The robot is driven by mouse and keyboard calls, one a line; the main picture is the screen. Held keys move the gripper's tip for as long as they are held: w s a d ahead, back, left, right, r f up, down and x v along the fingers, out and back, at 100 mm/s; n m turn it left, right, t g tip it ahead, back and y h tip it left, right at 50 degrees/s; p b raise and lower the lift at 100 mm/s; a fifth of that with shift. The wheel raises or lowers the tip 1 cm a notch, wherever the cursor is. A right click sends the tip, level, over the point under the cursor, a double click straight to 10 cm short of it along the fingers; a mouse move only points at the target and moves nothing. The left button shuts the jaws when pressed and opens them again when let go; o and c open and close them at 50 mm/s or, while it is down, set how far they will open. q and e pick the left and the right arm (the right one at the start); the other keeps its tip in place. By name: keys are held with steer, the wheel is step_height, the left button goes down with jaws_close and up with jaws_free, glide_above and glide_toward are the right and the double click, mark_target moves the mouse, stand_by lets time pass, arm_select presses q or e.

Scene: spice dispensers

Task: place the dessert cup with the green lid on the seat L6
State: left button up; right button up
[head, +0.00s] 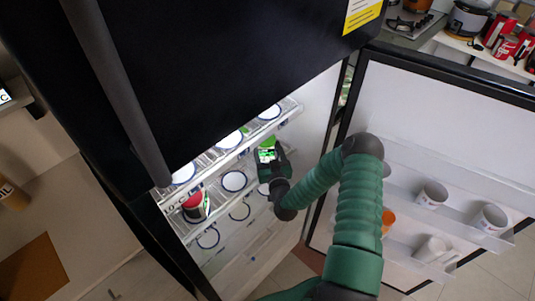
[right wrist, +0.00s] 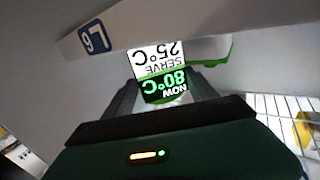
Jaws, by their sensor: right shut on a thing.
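The dessert cup with the green lid (head: 268,143) is in the lit fridge, toward the right side of the shelves. It carries a readout of NOW 80°C and SERVE 25°C, seen upside down in the right wrist view (right wrist: 163,67). My right gripper (head: 270,166) is shut on this cup, and its two fingers flank it in the wrist view (right wrist: 165,100). I cannot tell whether the cup touches the shelf. My left gripper is not in view.
Blue-ringed seats (head: 233,181) line the fridge shelves. A red container (head: 194,207) stands at the shelf's left. The open fridge door (head: 440,115) at right holds white cups (head: 432,194) and an orange item (head: 388,219). The dark upper door (head: 220,70) hangs above the opening.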

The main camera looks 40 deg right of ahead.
steer(key=shift+d, duration=0.15)
steer(key=o, duration=1.8)
steer(key=shift+d, duration=0.2)
steer(key=shift+a, duration=0.1)
steer(key=shift+s+a, duration=0.1)
steer(key=shift+a, duration=0.05)
steer(key=v, duration=1.1)
steer(key=shift+s+a+b, duration=0.15)
steer(key=shift+s+b, duration=0.2)
